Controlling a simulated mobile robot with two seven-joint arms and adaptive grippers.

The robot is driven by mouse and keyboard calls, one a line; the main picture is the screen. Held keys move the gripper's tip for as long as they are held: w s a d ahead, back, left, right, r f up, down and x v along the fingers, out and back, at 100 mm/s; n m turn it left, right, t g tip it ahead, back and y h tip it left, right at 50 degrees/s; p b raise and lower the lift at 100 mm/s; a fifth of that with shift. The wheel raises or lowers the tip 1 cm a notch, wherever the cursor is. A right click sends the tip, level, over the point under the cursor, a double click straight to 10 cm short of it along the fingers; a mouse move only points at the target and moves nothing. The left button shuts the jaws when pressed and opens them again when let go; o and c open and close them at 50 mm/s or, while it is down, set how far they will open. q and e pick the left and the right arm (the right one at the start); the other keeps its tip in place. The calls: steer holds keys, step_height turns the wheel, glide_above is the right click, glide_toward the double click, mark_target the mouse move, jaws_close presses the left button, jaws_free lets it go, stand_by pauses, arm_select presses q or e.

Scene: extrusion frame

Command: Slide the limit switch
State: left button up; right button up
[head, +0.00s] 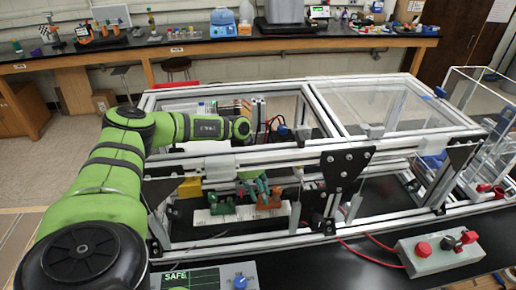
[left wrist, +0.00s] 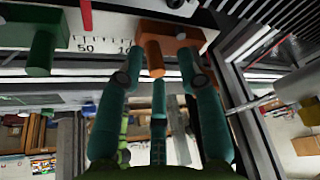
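An orange block with a knob (head: 268,205) sits on a white, ruler-marked rail (head: 238,217) inside the extrusion frame. It also shows in the left wrist view (left wrist: 180,38), its knob pointing towards my fingers. A green block (head: 222,206) sits on the same rail, to the left; it is at the upper left of the left wrist view (left wrist: 38,48). No label shows which is the limit switch. My left gripper (head: 262,186) has its teal fingers apart at the orange block. The fingertips are on either side of the knob; contact cannot be told. My right gripper is not in view.
The aluminium frame (head: 330,143) surrounds the rail, with bars above and beside my left arm. A yellow block (head: 189,187) is left of the rail. A control box with red buttons (head: 440,249) and a box marked SAFE (head: 205,278) are in front.

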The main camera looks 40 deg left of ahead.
arm_select(q)
steer(key=shift+s+a+r, duration=0.2)
steer(key=shift+a+r, duration=0.05)
steer(key=shift+a, duration=0.05)
steer(key=v, duration=1.1)
steer(key=shift+r, duration=0.2)
steer(key=shift+w, duration=0.1)
